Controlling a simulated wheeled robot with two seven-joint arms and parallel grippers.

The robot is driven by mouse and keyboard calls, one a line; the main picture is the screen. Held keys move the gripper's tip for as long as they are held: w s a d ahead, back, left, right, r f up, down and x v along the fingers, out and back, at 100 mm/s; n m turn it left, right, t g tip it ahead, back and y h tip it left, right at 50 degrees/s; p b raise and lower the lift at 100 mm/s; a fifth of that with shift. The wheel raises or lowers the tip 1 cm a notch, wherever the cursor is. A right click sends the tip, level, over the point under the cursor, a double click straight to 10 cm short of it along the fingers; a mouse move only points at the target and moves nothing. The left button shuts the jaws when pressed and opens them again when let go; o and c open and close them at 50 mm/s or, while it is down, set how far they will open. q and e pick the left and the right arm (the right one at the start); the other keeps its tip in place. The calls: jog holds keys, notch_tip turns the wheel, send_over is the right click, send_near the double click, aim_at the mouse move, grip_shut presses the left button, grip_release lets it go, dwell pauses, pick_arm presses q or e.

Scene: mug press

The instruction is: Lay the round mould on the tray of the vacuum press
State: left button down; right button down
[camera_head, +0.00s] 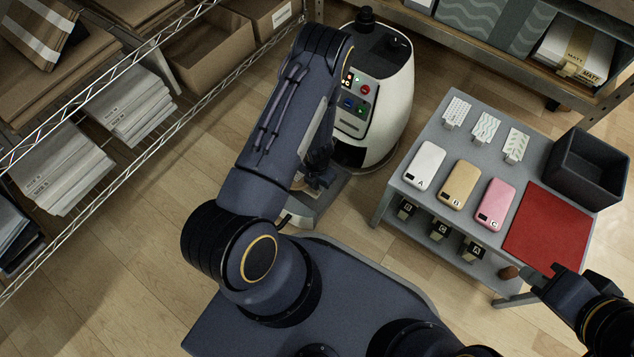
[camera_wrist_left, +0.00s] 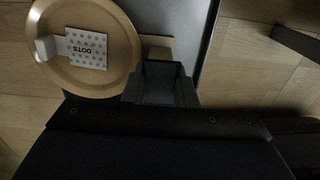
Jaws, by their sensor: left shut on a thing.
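The round mould (camera_wrist_left: 118,62) is a tan disc with a raised rim, seen at the upper left of the left wrist view. A white card marked DOTS (camera_wrist_left: 87,48) lies on it, beside a small white block (camera_wrist_left: 47,47). My left gripper (camera_wrist_left: 160,72) is shut on the mould's tan tab. In the head view my left gripper (camera_head: 319,165) is over the grey tray (camera_head: 328,205) of the white vacuum press (camera_head: 388,90), and my arm hides most of the mould. I cannot tell whether the mould touches the tray. My right gripper (camera_head: 537,280) is by the table's front right corner; its jaws are unclear.
A grey table (camera_head: 425,130) at right holds white, tan and pink phone cases, several patterned cards, a red mat (camera_head: 548,230) and a dark bin (camera_head: 590,168). Wire shelving (camera_head: 100,110) stands at left.

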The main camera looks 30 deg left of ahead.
pick_arm(q)
jog(key=c, duration=1.6)
grip_release()
jog(key=shift+f, duration=0.15)
jog(key=o, duration=0.4)
jog(key=shift+o, duration=0.2)
